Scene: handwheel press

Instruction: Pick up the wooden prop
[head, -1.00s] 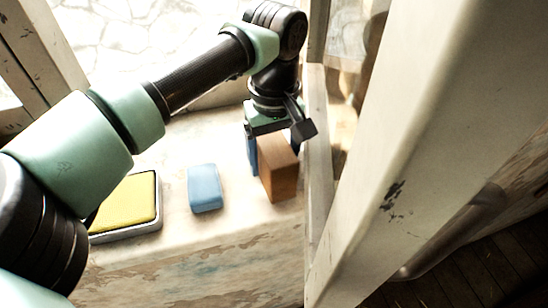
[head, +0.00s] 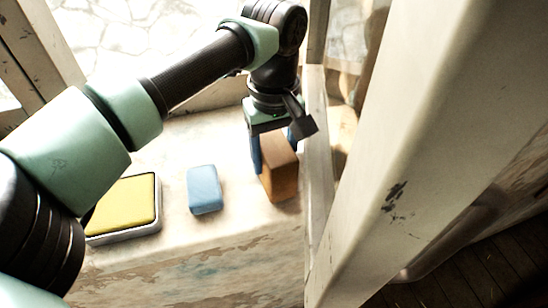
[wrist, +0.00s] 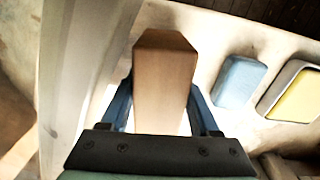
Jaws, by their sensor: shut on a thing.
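The wooden prop (head: 281,177) is a brown upright block on the pale worn ledge, close beside a whitish post. In the wrist view the wooden prop (wrist: 163,85) stands between the two blue fingers. My gripper (head: 273,152) comes down from above and is shut on the prop, one finger on each side; it also shows in the wrist view (wrist: 164,105). The prop's foot seems to be at the ledge surface; I cannot tell whether it is clear of it.
A blue block (head: 204,190) lies on the ledge left of the prop. A yellow pad in a grey tray (head: 157,222) lies further left. The whitish post (head: 318,150) stands close on the prop's right, and a large pale beam (head: 430,130) fills the right.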

